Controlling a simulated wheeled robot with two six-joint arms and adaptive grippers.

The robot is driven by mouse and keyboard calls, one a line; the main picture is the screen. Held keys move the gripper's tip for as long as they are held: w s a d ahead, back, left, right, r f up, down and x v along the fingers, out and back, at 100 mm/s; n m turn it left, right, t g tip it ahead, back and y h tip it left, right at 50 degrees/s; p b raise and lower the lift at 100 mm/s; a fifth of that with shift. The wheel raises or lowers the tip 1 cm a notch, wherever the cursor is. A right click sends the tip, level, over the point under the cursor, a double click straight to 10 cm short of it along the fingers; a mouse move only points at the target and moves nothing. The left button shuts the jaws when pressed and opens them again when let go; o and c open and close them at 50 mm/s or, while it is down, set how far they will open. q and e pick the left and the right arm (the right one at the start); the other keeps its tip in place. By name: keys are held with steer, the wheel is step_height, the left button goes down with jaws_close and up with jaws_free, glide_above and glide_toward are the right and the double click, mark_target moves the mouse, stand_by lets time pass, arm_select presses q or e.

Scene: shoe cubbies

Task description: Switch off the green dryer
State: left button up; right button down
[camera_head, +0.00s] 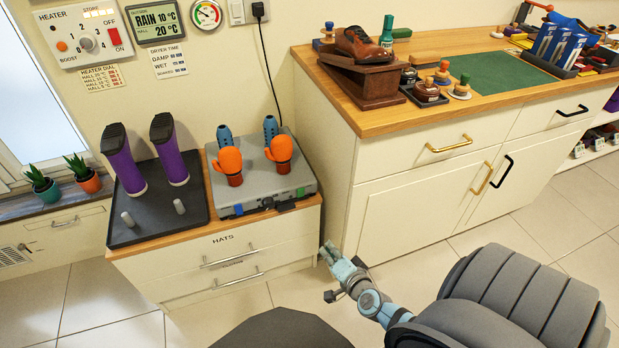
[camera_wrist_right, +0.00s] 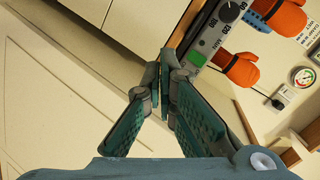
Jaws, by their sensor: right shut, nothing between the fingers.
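The dryer (camera_head: 262,186) is a grey box on the wooden top of the hats cabinet, holding orange mittens (camera_head: 279,149) and blue pegs. A small green switch (camera_head: 301,192) shows at the right end of its front. In the right wrist view the green switch (camera_wrist_right: 196,58) sits on the grey front panel near a dark knob (camera_wrist_right: 229,12). Whether it is pressed in, I cannot tell. My right gripper (camera_head: 328,251) is shut and empty, below and right of the dryer, apart from it. Its shut fingertips (camera_wrist_right: 158,82) point toward the panel's side. My left gripper is not in view.
A black tray (camera_head: 157,222) with purple boots is left of the dryer. A heater panel (camera_head: 84,34) is on the wall. A cream cabinet (camera_head: 410,175) with a wooden top stands right of the gripper. The tiled floor in front is partly clear.

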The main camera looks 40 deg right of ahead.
mark_target(301, 193)
arm_select(q)
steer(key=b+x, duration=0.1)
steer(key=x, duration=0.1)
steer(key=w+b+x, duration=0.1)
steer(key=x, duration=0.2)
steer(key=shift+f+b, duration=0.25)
steer(key=shift+b, duration=0.15)
arm_select(e)
steer(key=w+r+m, duration=0.1)
steer(key=m, duration=0.1)
steer(key=w+d+r+m+t+h, duration=0.1)
steer(key=m, duration=0.1)
steer(key=w+d+r+m+h, duration=0.1)
steer(key=r+m, duration=0.1)
steer(key=shift+w+d+m+t, duration=0.2)
steer(key=shift+w+m+t, duration=0.15)
steer(key=shift+m+t, duration=0.05)
steer(key=shift+w, duration=0.1)
